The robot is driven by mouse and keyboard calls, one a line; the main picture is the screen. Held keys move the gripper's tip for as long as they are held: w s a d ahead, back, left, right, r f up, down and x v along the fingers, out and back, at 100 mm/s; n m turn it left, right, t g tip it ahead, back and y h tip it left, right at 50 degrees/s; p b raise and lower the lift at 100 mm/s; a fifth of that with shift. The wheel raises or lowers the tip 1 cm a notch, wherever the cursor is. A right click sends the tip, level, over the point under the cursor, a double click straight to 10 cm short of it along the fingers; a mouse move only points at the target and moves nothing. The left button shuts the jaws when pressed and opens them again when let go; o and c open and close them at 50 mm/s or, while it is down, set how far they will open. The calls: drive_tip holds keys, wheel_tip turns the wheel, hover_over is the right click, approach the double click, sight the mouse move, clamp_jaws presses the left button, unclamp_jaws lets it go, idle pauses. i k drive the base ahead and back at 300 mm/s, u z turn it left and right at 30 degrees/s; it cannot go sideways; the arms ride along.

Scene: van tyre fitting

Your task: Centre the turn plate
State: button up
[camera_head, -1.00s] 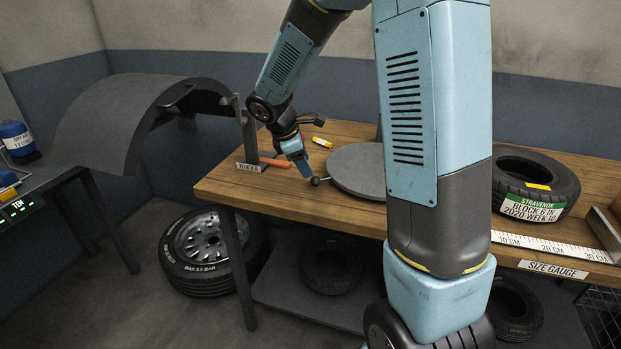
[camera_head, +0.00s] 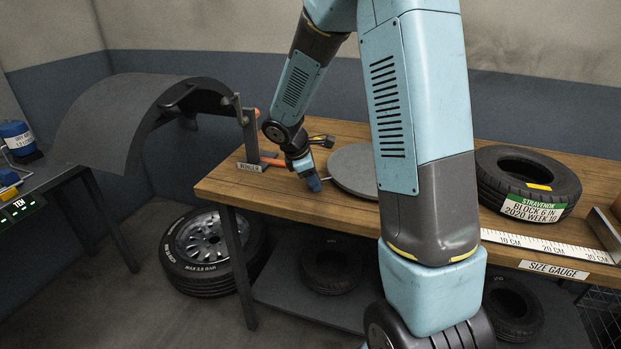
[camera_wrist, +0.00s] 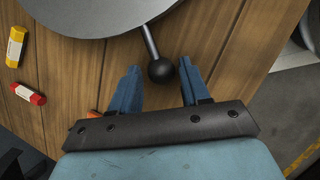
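The turn plate (camera_head: 354,169) is a grey round disc lying on the wooden bench, partly hidden behind my arm in the head view. In the wrist view its edge (camera_wrist: 95,14) fills the top left, and a short rod with a dark ball knob (camera_wrist: 161,71) sticks out from it toward me. My gripper (camera_wrist: 160,84) is open, one blue finger on each side of the knob, with gaps visible on both sides. In the head view my gripper (camera_head: 314,184) is low at the plate's left side and hides the knob.
A yellow stick (camera_wrist: 16,46) and a red stick (camera_wrist: 28,94) lie on the bench left of the plate. The winder stand (camera_head: 250,140) with its orange part is left of my gripper. A tyre (camera_head: 528,180) and size gauge (camera_head: 553,269) are at right.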

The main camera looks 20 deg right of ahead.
sight(370, 169)
drive_tip(key=z, duration=0.7)
drive_tip(key=k, duration=0.45)
drive_tip(key=z, duration=0.45)
